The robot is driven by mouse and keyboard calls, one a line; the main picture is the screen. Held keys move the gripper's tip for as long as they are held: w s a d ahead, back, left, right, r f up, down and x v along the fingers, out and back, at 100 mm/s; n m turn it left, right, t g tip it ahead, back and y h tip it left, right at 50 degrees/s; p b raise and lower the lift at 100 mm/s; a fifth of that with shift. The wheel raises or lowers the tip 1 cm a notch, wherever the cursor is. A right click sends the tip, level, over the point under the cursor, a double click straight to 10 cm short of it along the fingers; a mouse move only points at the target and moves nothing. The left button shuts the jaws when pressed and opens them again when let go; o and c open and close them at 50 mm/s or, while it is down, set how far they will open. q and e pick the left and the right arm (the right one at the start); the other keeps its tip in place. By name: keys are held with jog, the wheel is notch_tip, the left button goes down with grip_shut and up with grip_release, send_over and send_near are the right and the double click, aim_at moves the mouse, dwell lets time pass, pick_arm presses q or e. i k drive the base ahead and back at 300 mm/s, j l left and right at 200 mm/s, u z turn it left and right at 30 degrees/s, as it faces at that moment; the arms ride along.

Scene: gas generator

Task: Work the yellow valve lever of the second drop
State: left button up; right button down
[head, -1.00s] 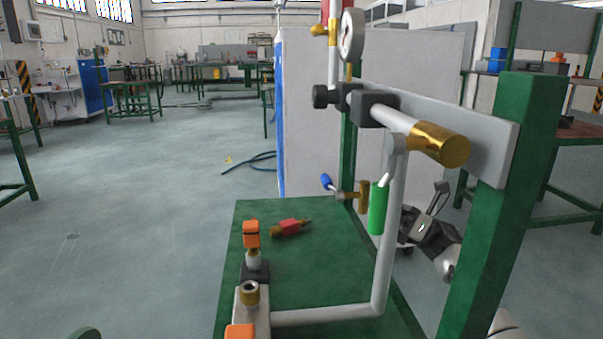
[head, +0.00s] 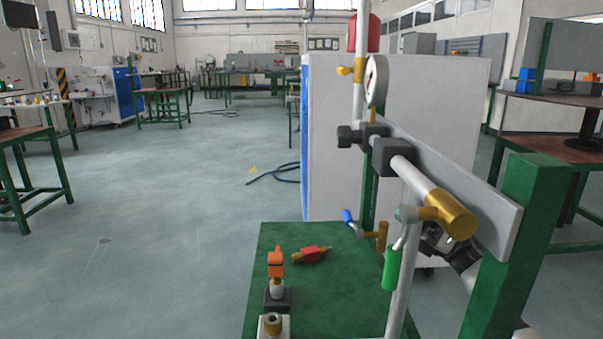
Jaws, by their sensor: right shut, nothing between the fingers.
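A small yellow lever (head: 345,71) sticks out to the left of a brass valve (head: 359,75) on the vertical pipe, beside the round gauge (head: 376,80). Other levers are a blue one (head: 347,216) on a lower brass valve, and a green one (head: 391,269) hanging tilted near the brass end cap (head: 450,214). My right gripper (head: 436,239) is shut and empty. It is behind the pipe and below the grey rail, partly hidden by them and well below the yellow lever. My left gripper is out of view.
A green post (head: 515,245) and the grey rail (head: 455,180) stand close on the right. The green bench top (head: 325,285) holds a red and brass fitting (head: 311,254) and an orange-topped valve (head: 276,264). A white panel (head: 335,145) stands behind. Open floor lies left.

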aim_at(342, 70)
jog(key=k+l, duration=0.3)
jog(key=k, duration=0.15)
jog(key=k+l, duration=0.3)
jog(key=k, duration=0.1)
